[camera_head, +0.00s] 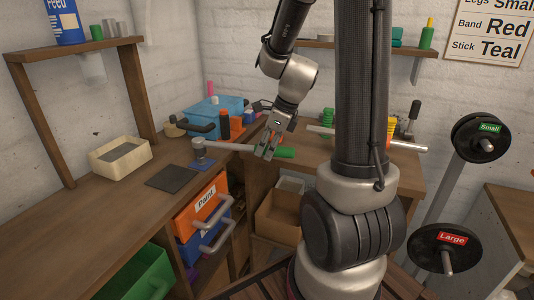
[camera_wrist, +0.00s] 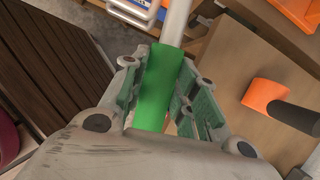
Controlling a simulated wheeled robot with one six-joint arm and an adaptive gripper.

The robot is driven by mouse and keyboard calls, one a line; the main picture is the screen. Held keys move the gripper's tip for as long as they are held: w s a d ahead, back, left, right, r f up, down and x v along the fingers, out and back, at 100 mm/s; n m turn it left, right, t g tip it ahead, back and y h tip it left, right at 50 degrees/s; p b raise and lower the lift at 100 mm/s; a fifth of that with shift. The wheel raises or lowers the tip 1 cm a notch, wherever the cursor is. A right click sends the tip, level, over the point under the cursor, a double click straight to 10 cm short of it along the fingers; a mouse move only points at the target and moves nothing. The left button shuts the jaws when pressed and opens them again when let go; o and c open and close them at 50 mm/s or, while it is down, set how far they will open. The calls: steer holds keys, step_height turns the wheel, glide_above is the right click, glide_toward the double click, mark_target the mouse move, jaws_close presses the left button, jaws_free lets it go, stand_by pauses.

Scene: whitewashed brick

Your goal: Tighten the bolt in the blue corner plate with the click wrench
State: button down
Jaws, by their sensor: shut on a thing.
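The click wrench (camera_head: 235,147) has a grey shaft and a green handle (camera_head: 287,152). My gripper (camera_head: 267,150) is shut on the green handle, and the wrist view shows the handle (camera_wrist: 157,80) between the finger pads. The shaft runs left from my gripper, roughly level, to a grey head (camera_head: 199,148). The head is over the blue corner plate (camera_head: 203,165) on the left bench. The bolt is hidden, and I cannot tell whether the head is seated on it.
A dark mat (camera_head: 171,179) and a cream tray (camera_head: 120,155) lie left of the plate. An orange drawer (camera_head: 196,208) is below the bench edge.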

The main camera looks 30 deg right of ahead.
steer(key=shift+r, duration=2)
